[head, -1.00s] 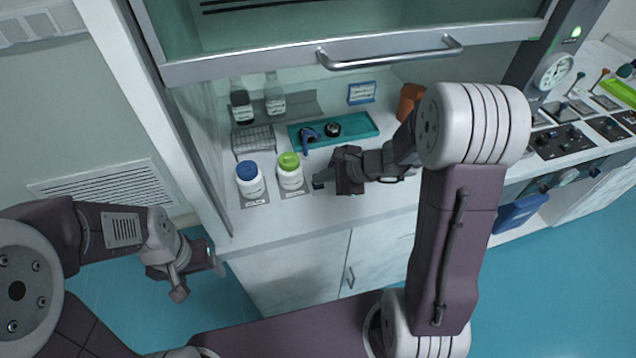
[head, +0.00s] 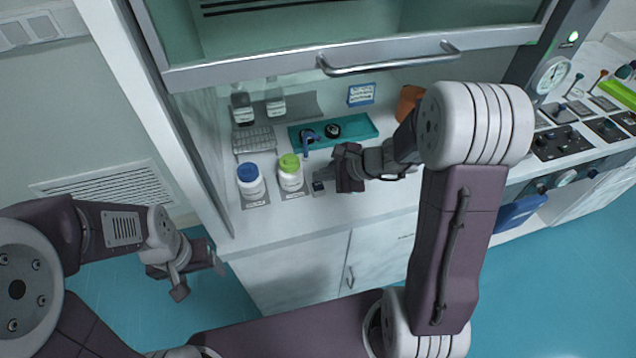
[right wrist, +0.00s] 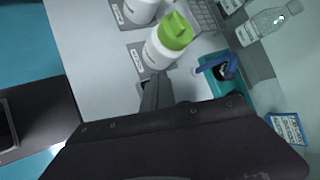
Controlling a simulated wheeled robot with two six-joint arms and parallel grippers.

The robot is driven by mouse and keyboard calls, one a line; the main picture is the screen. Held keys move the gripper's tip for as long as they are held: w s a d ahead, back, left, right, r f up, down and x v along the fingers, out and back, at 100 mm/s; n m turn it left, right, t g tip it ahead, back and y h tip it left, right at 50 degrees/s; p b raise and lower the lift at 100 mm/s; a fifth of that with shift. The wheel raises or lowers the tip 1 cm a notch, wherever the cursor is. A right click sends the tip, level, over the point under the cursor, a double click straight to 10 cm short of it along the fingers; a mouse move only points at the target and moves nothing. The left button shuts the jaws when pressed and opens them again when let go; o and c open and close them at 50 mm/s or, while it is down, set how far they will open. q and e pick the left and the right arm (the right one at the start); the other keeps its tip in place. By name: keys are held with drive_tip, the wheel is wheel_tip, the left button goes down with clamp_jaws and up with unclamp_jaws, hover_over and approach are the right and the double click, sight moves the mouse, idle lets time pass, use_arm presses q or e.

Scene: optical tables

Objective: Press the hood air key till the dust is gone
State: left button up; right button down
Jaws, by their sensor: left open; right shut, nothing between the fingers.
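My right gripper (head: 326,174) is shut and empty, low over the hood's work surface, just right of the green-capped bottle. Its fingers (right wrist: 155,95) show in the right wrist view. Beside the fingertips, a small dark block (head: 318,187) sits on a grey plate; it may be the hood air key, but I cannot read its marking. The fingertips look close to it; I cannot tell whether they touch. In the right wrist view the fingers hide most of that spot. I cannot make out any dust. My left gripper (head: 200,277) is open and empty, outside the hood, at the lower left.
A blue-capped bottle (head: 250,183) and the green-capped bottle (head: 291,176) stand left of my right gripper. Behind are a rack (head: 254,140), a teal tray (head: 357,127) and clear bottles (head: 275,103). The raised sash (head: 250,73) hangs above. Control panels (head: 565,143) are at right.

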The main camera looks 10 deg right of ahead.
sight(321, 186)
drive_tip(key=shift+r, duration=0.1)
wheel_tip(321, 186, up, 5)
drive_tip(key=p, duration=0.4)
idle(0.7)
drive_tip(key=s+a+f+n+g+h, duration=0.1)
drive_tip(key=s+a+n+g, duration=0.4)
drive_tip(key=s+n, duration=0.5)
drive_tip(key=s+d+f+n+h, duration=0.3)
drive_tip(key=s+d+n+h, duration=0.2)
drive_tip(key=s+d+n, duration=0.2)
drive_tip(key=shift+s+d+f+n, duration=0.15)
drive_tip(key=shift+d+f+n, duration=0.3)
drive_tip(key=shift+d, duration=0.35)
